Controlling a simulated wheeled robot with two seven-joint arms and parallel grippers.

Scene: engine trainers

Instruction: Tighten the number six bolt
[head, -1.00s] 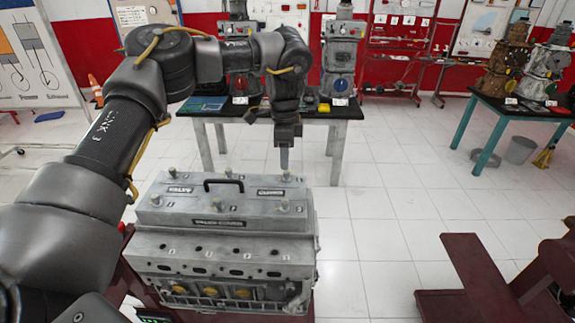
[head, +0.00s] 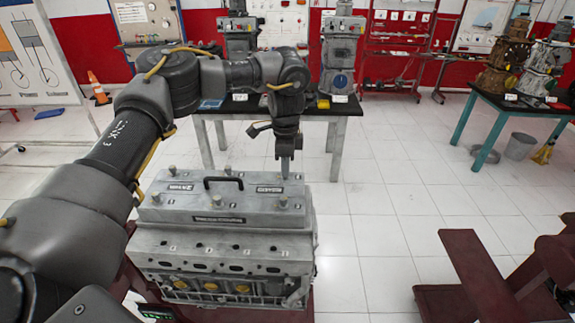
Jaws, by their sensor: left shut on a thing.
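The grey engine block (head: 230,243) carries a valve cover (head: 165,212) with a black handle and several upright bolts in two rows. The back-right bolt of the cover is under my left gripper (head: 285,155) and is hidden by it. My left gripper points straight down, shut on a short grey tool (head: 285,168) whose lower end is at that bolt's place. I cannot tell whether it touches or is seated on the bolt. The front-right bolt (head: 283,201) stands clear in front. The bolt numbers are too small to read. My right gripper is out of view.
A black-topped table (head: 345,107) with engine models stands behind the block. A teal-legged table (head: 465,118) with more engines is at the right. A dark red stand (head: 475,270) is at the front right. The tiled floor between is free.

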